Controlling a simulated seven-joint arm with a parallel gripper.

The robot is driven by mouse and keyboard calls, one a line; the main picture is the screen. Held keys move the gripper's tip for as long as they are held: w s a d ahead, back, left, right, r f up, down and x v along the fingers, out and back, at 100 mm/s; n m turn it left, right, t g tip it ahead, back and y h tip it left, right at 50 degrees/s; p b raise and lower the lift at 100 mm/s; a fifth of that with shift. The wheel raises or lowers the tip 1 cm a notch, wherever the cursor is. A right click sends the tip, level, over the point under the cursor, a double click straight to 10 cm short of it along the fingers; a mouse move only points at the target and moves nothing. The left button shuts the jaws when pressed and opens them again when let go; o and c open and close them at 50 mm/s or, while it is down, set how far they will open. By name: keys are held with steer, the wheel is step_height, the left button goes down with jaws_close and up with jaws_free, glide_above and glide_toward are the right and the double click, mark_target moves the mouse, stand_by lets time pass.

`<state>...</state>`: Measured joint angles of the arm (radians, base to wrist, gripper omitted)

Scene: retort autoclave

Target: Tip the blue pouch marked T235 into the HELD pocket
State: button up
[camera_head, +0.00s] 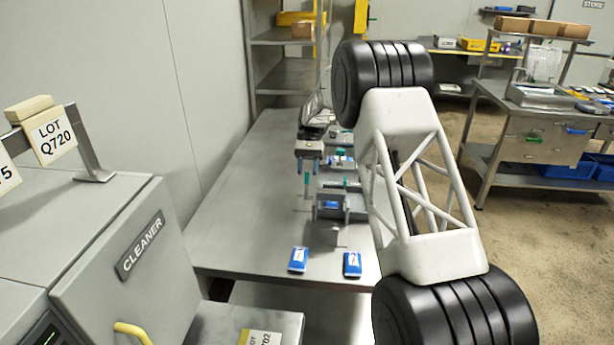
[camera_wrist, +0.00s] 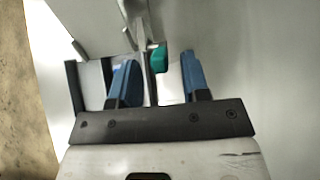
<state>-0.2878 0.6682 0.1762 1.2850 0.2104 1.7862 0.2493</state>
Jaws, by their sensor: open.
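Two blue pouches with white labels lie flat at the table's near edge, a left one (camera_head: 298,260) and a right one (camera_head: 352,265). A blue item with a white label (camera_head: 331,205) shows in a grey metal fixture (camera_head: 333,213) behind them. The markings T235 and HELD are too small to read. In the wrist view the green tip (camera_wrist: 159,58) shows between the fingers (camera_wrist: 160,78), apart from both.
The steel table (camera_head: 240,215) is clear on its left. The CLEANER cabinet (camera_head: 110,235) stands at left front. A second green-tipped fixture (camera_head: 340,160) stands farther back. My white arm hides the table's right side. A second bench (camera_head: 535,140) is at right.

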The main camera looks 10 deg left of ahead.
steer(key=shift+v, duration=2.45)
steer(key=s+d+r+t, duration=0.3)
steer(key=s+d+r, duration=0.7)
steer(key=s, duration=0.4)
steer(key=s+d+r+t, duration=0.3)
steer(key=s+d+r, duration=0.65)
steer(key=s, duration=0.35)
steer(key=s+d+f+t, duration=0.1)
steer(key=s+d+t, duration=0.1)
steer(key=s, duration=0.9)
steer(key=s+d+f+t, duration=0.2)
steer(key=s+d, duration=0.3)
steer(key=s, duration=0.7)
steer(key=s+d+f+t, duration=0.1)
steer(key=s+d+f, duration=0.1)
steer(key=s, duration=1)
steer(key=shift+d+f+t, duration=0.2)
steer(key=shift+d+t, duration=0.2)
steer(key=shift+d, duration=0.45)
